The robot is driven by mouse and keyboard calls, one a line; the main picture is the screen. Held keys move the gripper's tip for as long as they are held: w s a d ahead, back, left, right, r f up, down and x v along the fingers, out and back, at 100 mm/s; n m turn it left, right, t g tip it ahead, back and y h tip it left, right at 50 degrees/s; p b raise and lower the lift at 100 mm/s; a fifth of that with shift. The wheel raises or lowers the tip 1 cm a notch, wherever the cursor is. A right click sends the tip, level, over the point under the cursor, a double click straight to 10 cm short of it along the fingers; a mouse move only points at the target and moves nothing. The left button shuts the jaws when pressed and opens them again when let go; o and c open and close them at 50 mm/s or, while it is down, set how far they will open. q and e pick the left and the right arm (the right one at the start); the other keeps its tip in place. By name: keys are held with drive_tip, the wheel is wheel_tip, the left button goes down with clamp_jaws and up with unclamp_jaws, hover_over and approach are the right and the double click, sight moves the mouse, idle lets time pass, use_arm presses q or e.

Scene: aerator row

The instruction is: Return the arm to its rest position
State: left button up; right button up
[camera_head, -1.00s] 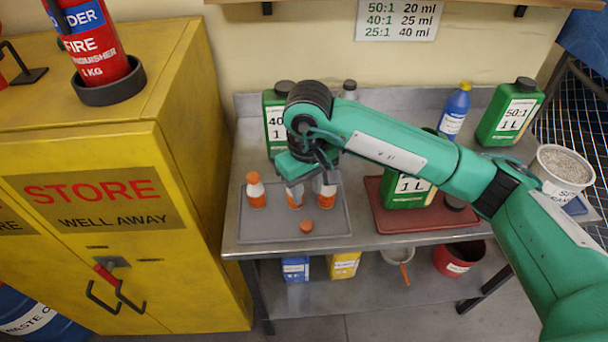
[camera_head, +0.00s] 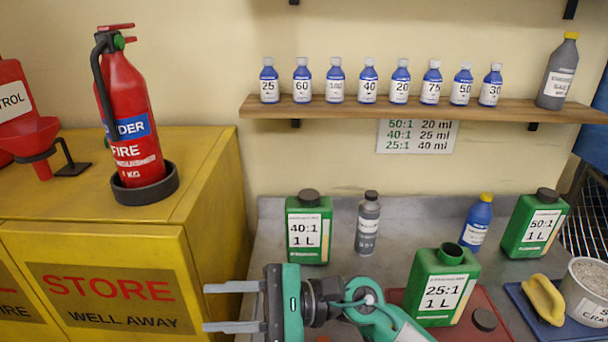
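My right gripper (camera_head: 205,307) shows at the bottom of the head view. Its arm reaches in from the lower right, and its two grey fingers point left. The fingers are wide apart with nothing between them, so it is open and empty. It appears in front of the yellow cabinet (camera_head: 200,250) and the left end of the grey bench (camera_head: 275,240). My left gripper is not in view.
Green cans marked 40:1 (camera_head: 309,240), 25:1 (camera_head: 438,290) and 50:1 (camera_head: 532,225) stand on the bench. A grey bottle (camera_head: 368,225) and a blue bottle (camera_head: 477,225) stand at the back. A wall shelf (camera_head: 400,110) holds several small bottles. A fire extinguisher (camera_head: 130,110) stands on the cabinet.

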drive_tip(key=w+d+r+m+t+h, duration=0.1)
drive_tip(key=w+d+m+t, duration=0.45)
drive_tip(key=m+t, duration=0.75)
drive_tip(key=w+d+r+m+t+h, duration=0.15)
drive_tip(key=w+d+m+t, duration=0.25)
drive_tip(key=d+m+t, duration=0.9)
drive_tip(key=d+f+m+g+h, duration=0.35)
drive_tip(key=f+m+h, duration=0.5)
drive_tip(key=m, duration=0.45)
drive_tip(key=d+f+m+g+h, duration=0.2)
drive_tip(key=d+f+m+h, duration=0.3)
drive_tip(key=f+m+h, duration=0.6)
drive_tip(key=s+d+f+m+g+y, duration=0.1)
drive_tip(key=s+d+f+m+g, duration=0.2)
drive_tip(key=s+f+m+g, duration=0.6)
drive_tip(key=s+d+f+m+g+y, duration=0.1)
drive_tip(key=s+d+f+m+g, duration=0.25)
drive_tip(key=s+f, duration=0.7)
wheel_tip(320, 180, down, 29)
drive_tip(key=s+g, duration=0.2)
drive_tip(key=s, duration=0.1)
drive_tip(key=s+d+f, duration=0.1)
drive_tip(key=s+f, duration=0.8)
drive_tip(key=s+d+f, duration=0.2)
drive_tip(key=s+f, duration=0.7)
drive_tip(key=shift+s+d+f+n+g, duration=0.25)
drive_tip(key=shift+n+g, duration=0.15)
drive_tip(key=shift+n, duration=0.05)
